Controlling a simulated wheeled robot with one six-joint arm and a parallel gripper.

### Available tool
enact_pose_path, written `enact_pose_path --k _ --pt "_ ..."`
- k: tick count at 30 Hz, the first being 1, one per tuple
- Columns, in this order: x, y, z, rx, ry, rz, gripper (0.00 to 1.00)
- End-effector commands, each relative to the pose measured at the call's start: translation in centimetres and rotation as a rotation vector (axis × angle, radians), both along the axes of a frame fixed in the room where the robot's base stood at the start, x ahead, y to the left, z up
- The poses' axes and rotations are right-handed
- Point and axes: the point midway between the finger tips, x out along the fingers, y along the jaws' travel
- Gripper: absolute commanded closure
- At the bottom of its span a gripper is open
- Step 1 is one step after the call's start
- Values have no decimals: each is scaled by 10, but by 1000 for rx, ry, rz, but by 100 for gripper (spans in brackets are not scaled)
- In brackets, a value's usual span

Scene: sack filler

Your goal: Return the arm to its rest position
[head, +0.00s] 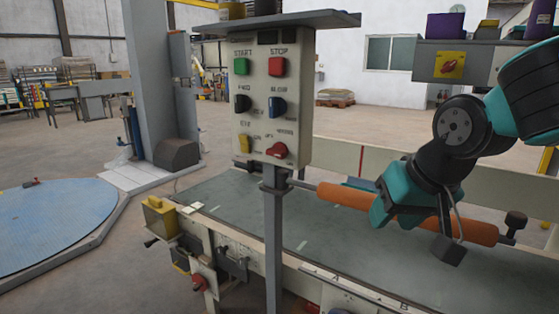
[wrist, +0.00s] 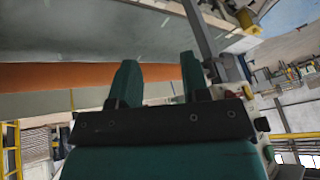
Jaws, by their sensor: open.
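My arm comes in from the upper right of the head view, teal and black. My gripper (head: 385,208) hangs in front of the orange roller above the conveyor belt. In the wrist view my gripper (wrist: 158,80) shows two teal fingers spread apart with nothing between them. The orange roller (head: 345,196) passes behind the gripper in the head view. In the wrist view the roller (wrist: 60,76) crosses beyond the fingertips. I cannot tell whether the gripper touches it.
A control panel (head: 272,95) with START and STOP buttons stands on a grey post (head: 273,240) left of the gripper. The conveyor belt (head: 330,250) runs below. A yellow-signed box (head: 450,64) is near the arm at upper right. A blue round platform (head: 55,228) lies at left.

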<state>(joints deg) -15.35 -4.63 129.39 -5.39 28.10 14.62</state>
Motion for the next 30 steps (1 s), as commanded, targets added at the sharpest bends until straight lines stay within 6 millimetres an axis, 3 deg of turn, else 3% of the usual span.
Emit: enact_pose_path --k 1,3,9,11,12,20,27,30 --pt "-30 6 -6 2 49 91 57" --pt "-67 13 -13 6 110 215 57" --pt "-161 25 -28 26 242 529 57" --pt "-183 28 -25 34 269 606 57" --pt "-178 28 -5 32 264 595 57" --pt "-176 28 65 32 263 588 57" --pt "-175 28 151 32 262 587 57" --pt "-175 28 177 33 262 586 57"
